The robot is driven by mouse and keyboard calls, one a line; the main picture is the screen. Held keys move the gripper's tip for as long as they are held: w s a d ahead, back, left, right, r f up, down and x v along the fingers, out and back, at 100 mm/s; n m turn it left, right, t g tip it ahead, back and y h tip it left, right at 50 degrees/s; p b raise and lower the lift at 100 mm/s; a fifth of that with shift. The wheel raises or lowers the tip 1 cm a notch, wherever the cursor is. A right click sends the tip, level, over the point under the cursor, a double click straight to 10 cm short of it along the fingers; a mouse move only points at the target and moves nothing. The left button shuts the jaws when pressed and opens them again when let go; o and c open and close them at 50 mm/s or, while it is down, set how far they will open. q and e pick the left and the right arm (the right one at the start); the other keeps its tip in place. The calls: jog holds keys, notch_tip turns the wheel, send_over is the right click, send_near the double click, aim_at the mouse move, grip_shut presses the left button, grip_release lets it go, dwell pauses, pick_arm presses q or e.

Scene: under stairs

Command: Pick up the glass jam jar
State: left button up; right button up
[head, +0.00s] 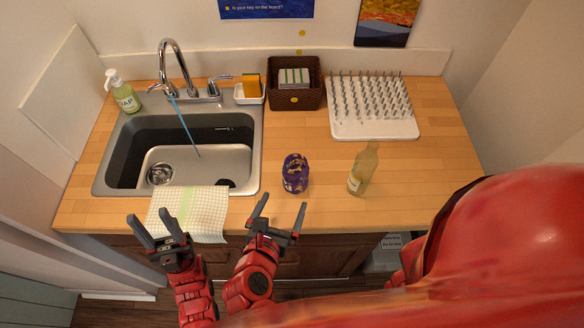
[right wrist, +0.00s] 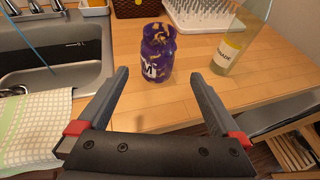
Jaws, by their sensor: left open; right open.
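A purple jar with yellow patches and white lettering, the jam jar (head: 295,173), stands upright on the wooden counter, right of the sink. It also shows in the right wrist view (right wrist: 158,53), beyond and between the open fingers. My right gripper (head: 280,212) is open and empty at the counter's front edge, just in front of the jar and apart from it. My left gripper (head: 152,228) is open and empty, further left, in front of the cloth hanging at the sink's edge.
A glass bottle (head: 363,170) stands right of the jar. A checked cloth (head: 187,207) drapes over the front edge. Behind are a sink (head: 250,150), a brown basket (head: 294,100), a white drying rack (head: 373,126) and a soap bottle (head: 124,95). The counter's right side is clear.

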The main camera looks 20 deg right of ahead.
jog(key=b, duration=0.2)
send_near(298, 165)
jog(key=x, duration=0.5)
jog(key=shift+s+f, duration=0.15)
jog(key=shift+f, duration=0.1)
jog(key=p+x, duration=0.2)
jog(key=x, duration=0.3)
jog(key=shift+r, duration=0.15)
jog(key=shift+w+f, duration=0.2)
jog(key=c, duration=1.2)
jog(key=shift+c, duration=0.2)
jog(key=shift+r, duration=0.15)
